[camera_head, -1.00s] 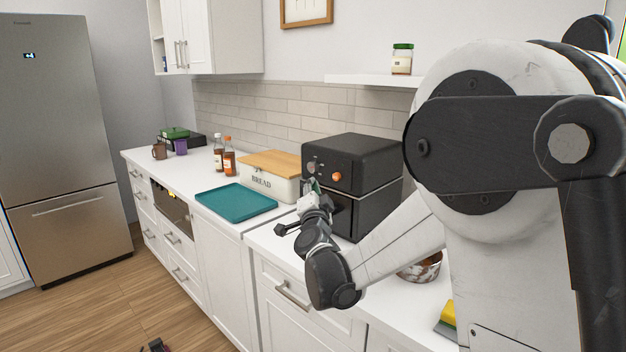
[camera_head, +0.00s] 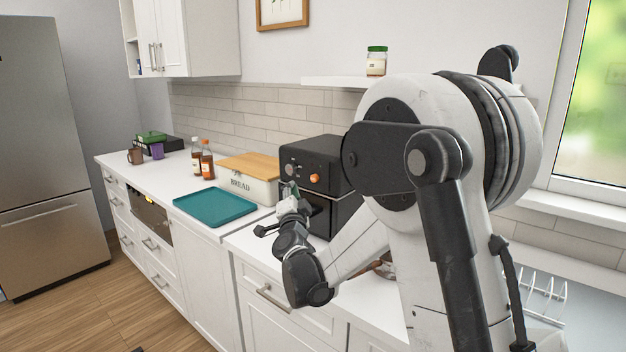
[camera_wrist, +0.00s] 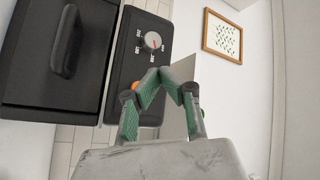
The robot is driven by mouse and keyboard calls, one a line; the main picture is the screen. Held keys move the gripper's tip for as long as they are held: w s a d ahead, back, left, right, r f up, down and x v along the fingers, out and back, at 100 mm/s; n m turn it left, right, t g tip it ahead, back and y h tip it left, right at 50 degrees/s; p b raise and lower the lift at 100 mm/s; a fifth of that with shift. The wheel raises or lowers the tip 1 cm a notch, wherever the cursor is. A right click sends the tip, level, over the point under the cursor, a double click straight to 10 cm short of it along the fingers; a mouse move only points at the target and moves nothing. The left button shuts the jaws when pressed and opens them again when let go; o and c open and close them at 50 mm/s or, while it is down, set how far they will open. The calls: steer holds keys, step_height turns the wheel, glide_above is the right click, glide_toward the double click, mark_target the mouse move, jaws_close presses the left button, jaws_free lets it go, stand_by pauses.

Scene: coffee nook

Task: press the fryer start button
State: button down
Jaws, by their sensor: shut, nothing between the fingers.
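The black fryer (camera_head: 333,155) stands on the white counter beside the bread box. Its front panel carries a grey dial (camera_head: 293,171) and an orange button (camera_head: 314,178). In the wrist view the fryer (camera_wrist: 60,60) appears turned sideways, with its drawer handle at the left, the dial (camera_wrist: 152,40) above my fingers and the orange button (camera_wrist: 135,86) partly hidden behind a finger. My gripper (camera_wrist: 163,73) is shut and empty, its green-padded fingers meeting at the tips. In the head view my gripper (camera_head: 289,190) is close in front of the fryer; I cannot tell whether it touches it.
The bread box (camera_head: 254,188) with a wooden lid stands left of the fryer, and a teal tray (camera_head: 215,206) lies farther left. Two sauce bottles (camera_head: 206,160) stand behind the tray. A shelf (camera_head: 335,82) with a jar (camera_head: 376,62) hangs above the fryer.

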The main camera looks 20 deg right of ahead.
mark_target(311, 181)
steer(key=shift+w+d, duration=0.55)
steer(key=shift+d, duration=0.25)
steer(key=shift+w+d, duration=0.6)
steer(key=shift+d, duration=0.25)
steer(key=shift+w+d, duration=0.55)
steer(key=shift+d, duration=0.25)
steer(key=shift+w+d, duration=0.1)
steer(key=shift+w+d, duration=0.15)
steer(key=shift+d, duration=0.05)
steer(key=shift+w+d+b, duration=0.35)
steer(key=shift+w+d, duration=0.1)
steer(key=shift+d, duration=0.25)
stand_by(0.9)
steer(key=shift+a, duration=0.1)
steer(key=shift+s+a, duration=0.7)
steer(key=shift+a, duration=0.2)
steer(key=s+a, duration=0.1)
steer(key=a, duration=0.1)
steer(key=s+a+b, duration=0.1)
steer(key=s+a, duration=0.1)
steer(key=shift+a, duration=0.1)
stand_by(0.5)
